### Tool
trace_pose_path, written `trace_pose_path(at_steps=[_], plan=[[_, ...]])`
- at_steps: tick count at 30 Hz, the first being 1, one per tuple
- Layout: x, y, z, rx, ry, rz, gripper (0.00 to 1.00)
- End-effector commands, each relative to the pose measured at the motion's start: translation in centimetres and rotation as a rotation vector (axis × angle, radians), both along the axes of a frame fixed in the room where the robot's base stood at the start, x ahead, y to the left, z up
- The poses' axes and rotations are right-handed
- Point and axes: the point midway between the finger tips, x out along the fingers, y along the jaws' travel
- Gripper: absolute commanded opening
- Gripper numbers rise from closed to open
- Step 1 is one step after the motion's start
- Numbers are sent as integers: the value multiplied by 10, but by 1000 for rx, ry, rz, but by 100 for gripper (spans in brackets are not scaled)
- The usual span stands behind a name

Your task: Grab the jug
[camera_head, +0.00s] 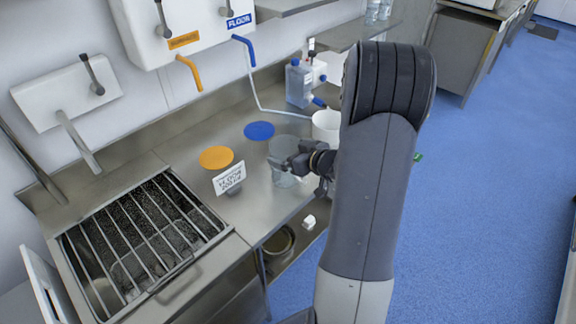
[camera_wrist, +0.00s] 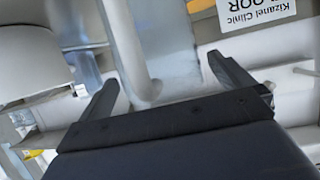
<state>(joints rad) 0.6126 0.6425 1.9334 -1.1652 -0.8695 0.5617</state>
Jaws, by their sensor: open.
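A clear, see-through jug (camera_head: 284,178) stands on the steel counter, partly hidden behind my gripper and arm. My gripper (camera_head: 278,165) is at the jug's near side, level with its upper part. In the wrist view my gripper (camera_wrist: 163,72) has its two fingers apart. A pale upright bar, which looks like the jug's handle (camera_wrist: 126,45), shows between the fingers, nearer the left one. I cannot tell whether either finger touches it.
A white container (camera_head: 326,124) stands behind, beside a blue bottle (camera_head: 298,84). A sign (camera_head: 229,179) stands left of the jug. Orange (camera_head: 216,157) and blue (camera_head: 259,130) discs lie on the counter (camera_head: 190,135). A barred sink (camera_head: 140,235) is at the left.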

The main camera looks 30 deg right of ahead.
Motion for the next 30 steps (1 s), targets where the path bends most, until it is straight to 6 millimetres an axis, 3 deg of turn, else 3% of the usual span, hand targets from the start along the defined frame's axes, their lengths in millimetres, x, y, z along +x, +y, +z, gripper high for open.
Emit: trace_pose_path(at_steps=[2, 23, 30], plan=[[0, 0, 0, 0, 0, 0, 99], [0, 0, 0, 1, 0, 0, 42], [0, 0, 2, 0, -2, 0, 42]])
